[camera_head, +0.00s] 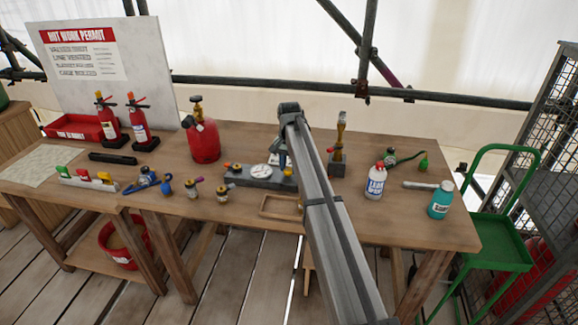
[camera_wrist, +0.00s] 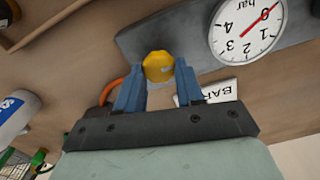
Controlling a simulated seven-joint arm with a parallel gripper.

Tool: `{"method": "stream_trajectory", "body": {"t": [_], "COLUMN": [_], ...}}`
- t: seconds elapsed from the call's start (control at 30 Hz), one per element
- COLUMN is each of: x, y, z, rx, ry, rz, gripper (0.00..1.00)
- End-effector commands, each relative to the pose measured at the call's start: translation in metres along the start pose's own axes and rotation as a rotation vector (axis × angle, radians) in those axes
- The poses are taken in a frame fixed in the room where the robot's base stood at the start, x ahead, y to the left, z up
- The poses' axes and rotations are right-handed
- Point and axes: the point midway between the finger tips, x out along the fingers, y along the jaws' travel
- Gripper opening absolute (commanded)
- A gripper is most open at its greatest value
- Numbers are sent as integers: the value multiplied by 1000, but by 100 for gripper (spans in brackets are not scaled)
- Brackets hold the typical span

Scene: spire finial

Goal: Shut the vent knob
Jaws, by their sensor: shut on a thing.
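The yellow vent knob (camera_wrist: 158,66) sits on a grey manifold block (camera_wrist: 135,40), beside a white dial gauge (camera_wrist: 247,28) with a red needle. My gripper (camera_wrist: 159,77) has its two blue fingers on either side of the knob, shut on it. In the head view my gripper (camera_head: 283,160) is over the right part of the manifold block (camera_head: 250,181), just right of the gauge (camera_head: 261,171), and my arm hides part of that area. I cannot tell how far the knob is turned.
A red gas cylinder (camera_head: 205,141) stands behind and left of the block. A torch stand (camera_head: 338,158) and a white bottle (camera_head: 375,182) stand to the right. A wooden tray (camera_head: 281,206) lies in front. Several small fittings lie to the left.

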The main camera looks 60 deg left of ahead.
Motion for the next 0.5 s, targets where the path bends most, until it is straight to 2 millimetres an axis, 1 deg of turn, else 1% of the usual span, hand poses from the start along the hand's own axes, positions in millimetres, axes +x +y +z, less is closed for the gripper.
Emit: {"method": "stream_trajectory", "body": {"t": [0.2, 0.5], "x": [0, 0], "y": [0, 0], "z": [0, 0], "rx": [56, 73], "ry": [0, 0], "rz": [0, 0], "gripper": [6, 7]}}
